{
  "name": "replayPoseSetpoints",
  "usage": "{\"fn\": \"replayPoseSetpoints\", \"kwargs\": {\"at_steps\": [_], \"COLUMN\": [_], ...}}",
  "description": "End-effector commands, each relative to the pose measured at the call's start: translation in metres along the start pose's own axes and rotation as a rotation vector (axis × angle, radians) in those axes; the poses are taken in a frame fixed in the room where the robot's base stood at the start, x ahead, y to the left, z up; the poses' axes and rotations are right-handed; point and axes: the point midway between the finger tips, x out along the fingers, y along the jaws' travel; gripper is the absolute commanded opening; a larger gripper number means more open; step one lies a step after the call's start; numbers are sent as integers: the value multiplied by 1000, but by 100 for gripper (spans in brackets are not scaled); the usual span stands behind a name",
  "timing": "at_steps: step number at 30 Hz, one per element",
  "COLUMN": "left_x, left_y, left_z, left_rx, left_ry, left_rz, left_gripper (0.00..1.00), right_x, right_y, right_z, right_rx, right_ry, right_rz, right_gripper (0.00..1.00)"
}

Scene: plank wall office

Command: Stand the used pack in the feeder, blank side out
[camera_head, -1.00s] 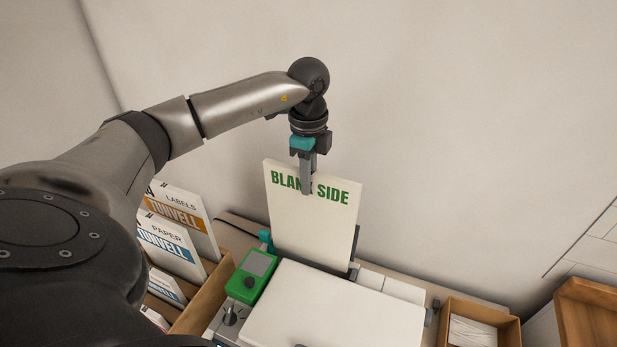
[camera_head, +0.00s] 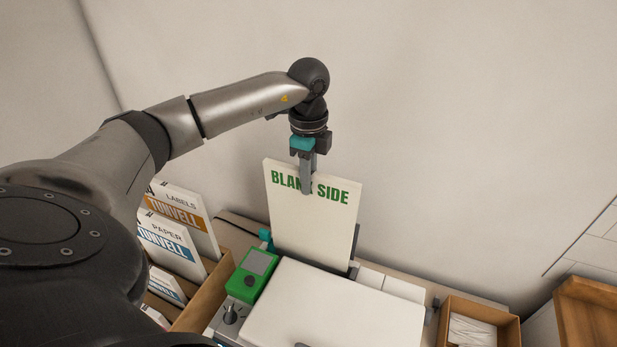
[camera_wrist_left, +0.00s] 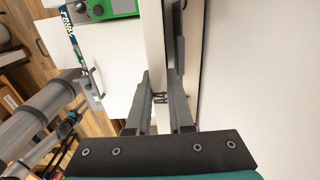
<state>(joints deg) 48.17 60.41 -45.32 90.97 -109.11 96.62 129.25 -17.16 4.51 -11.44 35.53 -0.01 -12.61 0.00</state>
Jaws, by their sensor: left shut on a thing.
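The used pack (camera_head: 310,228) is a white slab standing upright, with "BLANK SIDE" in green facing the head camera. Its lower end is at the feeder (camera_head: 355,245) at the back of the white machine (camera_head: 335,305); its bottom edge is hidden behind the machine's lid. My left gripper (camera_head: 307,185) points down and is shut on the pack's top edge, with one finger over the lettering. In the left wrist view the pack (camera_wrist_left: 152,40) shows edge-on between the fingers (camera_wrist_left: 161,95). My right gripper is not in view.
A wooden holder (camera_head: 203,295) with packs marked LABELS (camera_head: 185,215) and PAPER (camera_head: 170,243) stands at left. A green control box (camera_head: 252,275) sits beside the machine. A wooden box (camera_head: 478,325) with white contents is at right. The wall is close behind.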

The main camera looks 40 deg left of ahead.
Motion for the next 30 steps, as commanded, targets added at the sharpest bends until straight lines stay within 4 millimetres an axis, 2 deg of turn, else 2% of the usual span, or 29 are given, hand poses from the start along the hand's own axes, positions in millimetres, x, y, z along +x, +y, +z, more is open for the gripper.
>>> {"fn": "replayPoseSetpoints", "kwargs": {"at_steps": [30], "left_x": [24], "left_y": [-1], "left_z": [0], "left_rx": [0], "left_ry": [1], "left_rz": [-3], "left_gripper": [0], "right_x": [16], "right_y": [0], "right_z": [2], "right_rx": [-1], "right_ry": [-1], "right_rz": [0], "right_gripper": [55]}}
